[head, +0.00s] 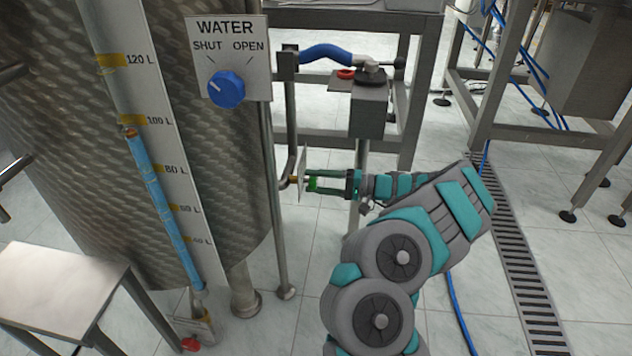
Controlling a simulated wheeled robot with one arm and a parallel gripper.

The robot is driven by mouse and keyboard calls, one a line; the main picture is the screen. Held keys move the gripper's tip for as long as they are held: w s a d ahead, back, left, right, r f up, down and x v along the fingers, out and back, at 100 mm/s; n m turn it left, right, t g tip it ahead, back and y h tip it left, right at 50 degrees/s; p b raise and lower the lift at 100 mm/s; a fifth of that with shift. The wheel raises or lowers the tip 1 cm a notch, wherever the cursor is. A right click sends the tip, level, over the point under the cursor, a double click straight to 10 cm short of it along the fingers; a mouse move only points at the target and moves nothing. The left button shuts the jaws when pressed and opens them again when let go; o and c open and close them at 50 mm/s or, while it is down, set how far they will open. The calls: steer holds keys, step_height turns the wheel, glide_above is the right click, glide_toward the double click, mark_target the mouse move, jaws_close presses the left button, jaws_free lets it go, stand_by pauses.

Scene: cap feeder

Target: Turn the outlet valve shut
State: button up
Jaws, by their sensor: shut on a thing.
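My gripper (313,184) reaches left from my arm at the centre of the head view. It is shut on a small green handle at a thin upright plate (303,160), which I see nearly edge-on beside the tank. The handle looks like the outlet valve's, but no label on the plate can be read from this side. The fingers partly hide the handle, and I cannot tell its turn angle. A small yellow-orange part (293,179) shows on the plate's far side, by a bent pipe.
A large metal tank (60,150) with a litre scale and blue level column (160,200) stands left. A WATER panel (252,75) has a blue knob (226,90) pointing towards SHUT. A metal stool (60,285) stands front left. A floor drain (520,270) runs at right.

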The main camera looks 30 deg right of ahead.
steer(key=shift+f, duration=0.1)
steer(key=o, duration=1.4)
steer(key=v, duration=0.7)
steer(key=shift+s+d+p, duration=0.25)
steer(key=shift+d+p, duration=0.1)
steer(key=shift+p, duration=0.05)
